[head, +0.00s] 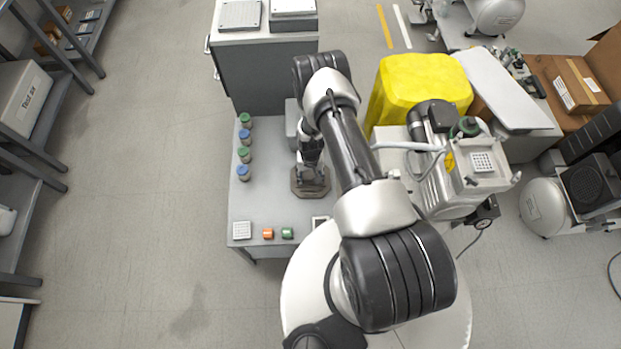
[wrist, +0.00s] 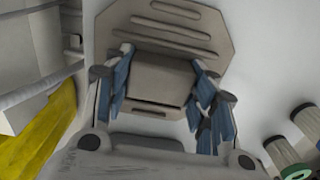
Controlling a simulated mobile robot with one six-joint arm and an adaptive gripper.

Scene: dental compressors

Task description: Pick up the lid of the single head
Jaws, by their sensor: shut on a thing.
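The lid is a grey-brown octagonal plate (head: 311,184) with a raised block, at the middle of the grey table in the head view. In the wrist view the plate (wrist: 203,22) shows rounded slots, and its block sits between my blue-padded fingers. My gripper (head: 311,170) points down over the plate and is shut on the block; it also shows in the wrist view (wrist: 163,92). I cannot tell whether the plate touches the table. The single head cannot be made out for certain.
Several capped jars (head: 244,140) line the table's left edge. A white grid block (head: 242,230), an orange piece (head: 267,233) and a green piece (head: 287,232) lie at its front. A compressor (head: 455,185) and yellow container (head: 425,85) stand right. Floor at left is clear.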

